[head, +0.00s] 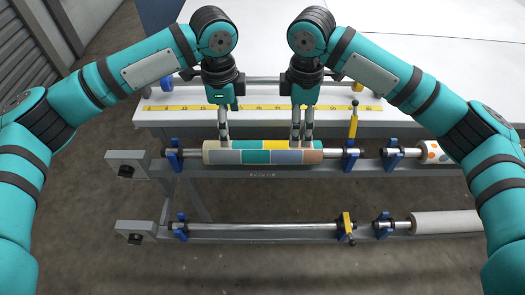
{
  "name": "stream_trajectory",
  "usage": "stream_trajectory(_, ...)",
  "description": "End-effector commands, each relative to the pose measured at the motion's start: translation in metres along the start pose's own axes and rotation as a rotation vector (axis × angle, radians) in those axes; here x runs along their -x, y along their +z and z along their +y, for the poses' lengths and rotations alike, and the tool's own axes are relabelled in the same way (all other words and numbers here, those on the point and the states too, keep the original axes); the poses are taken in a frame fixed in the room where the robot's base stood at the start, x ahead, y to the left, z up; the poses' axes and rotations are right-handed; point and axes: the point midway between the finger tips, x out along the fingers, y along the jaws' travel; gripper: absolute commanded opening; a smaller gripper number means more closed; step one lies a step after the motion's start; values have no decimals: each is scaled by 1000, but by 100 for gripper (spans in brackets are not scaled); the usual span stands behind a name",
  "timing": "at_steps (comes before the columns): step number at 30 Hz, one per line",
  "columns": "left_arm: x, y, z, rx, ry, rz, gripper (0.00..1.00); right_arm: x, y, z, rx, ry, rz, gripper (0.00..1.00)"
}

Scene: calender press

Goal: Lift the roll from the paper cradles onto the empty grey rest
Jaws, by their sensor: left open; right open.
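A roll with a multicoloured block pattern (255,156) lies level on a steel shaft (335,154), which rests in blue cradles (174,155) on the upper grey rail. My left gripper (224,138) is open and points down at the roll's left part. My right gripper (301,138) is open and points down near the roll's right end. Both sets of fingertips overlap the roll's upper edge in the picture; I cannot tell whether they touch it. The lower grey rail (260,234) carries a bare steel shaft (265,226) in blue cradles.
An orange-dotted roll (432,153) sits to the right on the upper rail, and a plain pale roll (447,222) on the lower right. A yellow lever (353,122) stands up beside the right cradle. A white table with a yellow ruler strip (265,108) lies behind.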

Motion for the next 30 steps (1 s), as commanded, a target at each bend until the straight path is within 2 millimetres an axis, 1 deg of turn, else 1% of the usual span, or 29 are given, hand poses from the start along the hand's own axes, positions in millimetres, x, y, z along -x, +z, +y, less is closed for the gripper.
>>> stream_trajectory(1,-11,1,1,1,4,-1,86,-11,0,-1,0,-3,0,86)
stream_trajectory(9,-65,1,1,2,3,-2,86,-65,0,-1,0,-3,-1,86)
stream_trajectory(15,-98,0,1,1,2,-1,86,-98,0,0,0,-2,1,86)
stream_trajectory(18,-109,0,0,1,1,-1,86,-109,0,0,0,-1,0,86)
stream_trajectory(21,-116,0,0,0,0,0,86,-116,0,0,1,0,0,86)
stream_trajectory(24,-119,0,0,0,0,-1,86,-119,0,0,1,0,0,86)
stream_trajectory(30,-120,0,0,1,0,0,86,-120,0,0,1,0,1,86)
